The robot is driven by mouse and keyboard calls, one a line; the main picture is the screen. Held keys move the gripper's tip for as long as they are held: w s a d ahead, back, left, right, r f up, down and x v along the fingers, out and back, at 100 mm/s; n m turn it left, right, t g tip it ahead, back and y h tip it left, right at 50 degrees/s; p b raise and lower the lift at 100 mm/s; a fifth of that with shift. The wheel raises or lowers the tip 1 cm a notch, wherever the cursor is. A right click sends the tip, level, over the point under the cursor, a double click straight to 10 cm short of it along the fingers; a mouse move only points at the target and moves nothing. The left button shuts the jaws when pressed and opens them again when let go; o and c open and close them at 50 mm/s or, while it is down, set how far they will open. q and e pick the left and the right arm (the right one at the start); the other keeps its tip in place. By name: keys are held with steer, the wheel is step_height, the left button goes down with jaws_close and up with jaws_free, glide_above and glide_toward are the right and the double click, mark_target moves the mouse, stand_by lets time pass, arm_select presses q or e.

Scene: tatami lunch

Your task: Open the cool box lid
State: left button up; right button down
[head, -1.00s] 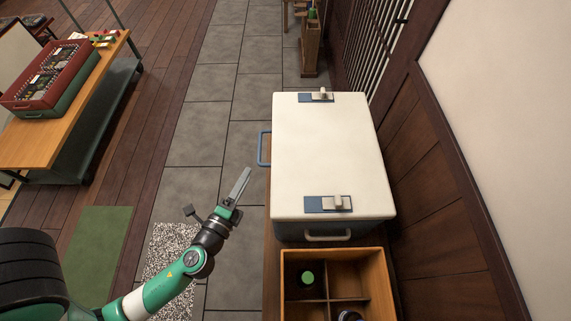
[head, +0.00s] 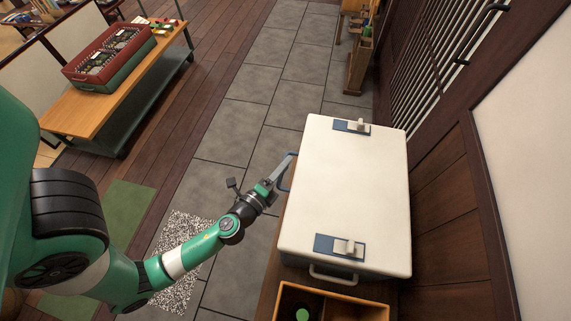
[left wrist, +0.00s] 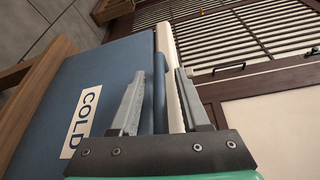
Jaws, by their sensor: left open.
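The cool box has a white lid (head: 350,190), which lies shut on the box. In the left wrist view the blue box front (left wrist: 100,75) carries a COLD label (left wrist: 82,122). A blue handle (head: 285,182) sticks out on the lid's left side. My left gripper (head: 284,166) is at this handle, jaws open. In the left wrist view a blue bar, seemingly the handle (left wrist: 160,100), shows between the two open fingers. Contact cannot be told. Two latches with blue plates sit on the lid, a far one (head: 351,126) and a near one (head: 340,247). My right gripper is not in view.
A wooden divided crate (head: 350,308) with a green-capped bottle stands just in front of the box. A wall with dark wood panels (head: 450,225) runs close on the right. A bench (head: 85,115) with a red crate (head: 108,55) stands at the left. Grey floor tiles lie clear between.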

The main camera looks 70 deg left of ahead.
arm_select(q)
jaws_close()
stand_by(1.3)
